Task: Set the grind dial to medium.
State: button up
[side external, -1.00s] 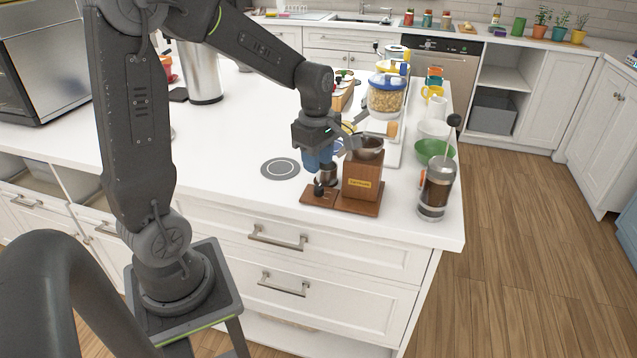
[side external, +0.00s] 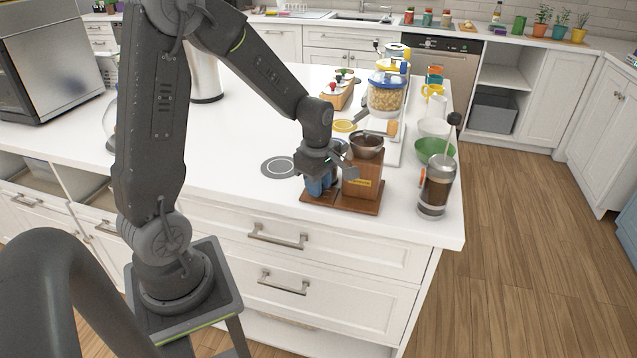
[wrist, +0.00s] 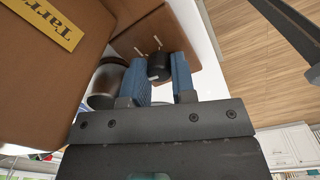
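The wooden coffee grinder (side external: 361,181) stands on its brown base (side external: 368,209), with a metal hopper (side external: 367,147) on top and a yellow label. In the wrist view, the black grind dial (wrist: 159,66) sits on the base, with pale marks (wrist: 149,47) beside it. My gripper (wrist: 159,60) points down over the base, its blue fingers on either side of the dial. The fingers are apart, and I see no clear grip on the dial. In the side view, my gripper (side external: 320,188) hides the dial. The dial's pointer and setting are not readable.
A metal cup (wrist: 104,86) stands close to one finger, beside the grinder body. A French press (side external: 436,190) and a green bowl (side external: 434,151) stand right of the grinder. A grey round mat (side external: 280,167) lies to its left. The counter's left middle is clear.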

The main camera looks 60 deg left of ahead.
jog(key=shift+c, duration=1.3)
jog(key=shift+m, duration=0.8)
jog(key=o, duration=0.6)
jog(key=shift+o, duration=0.2)
notch_tip(320, 180, up, 14)
jog(key=shift+s, duration=0.2)
jog(key=shift+o, duration=0.4)
jog(key=shift+d+f, duration=0.1)
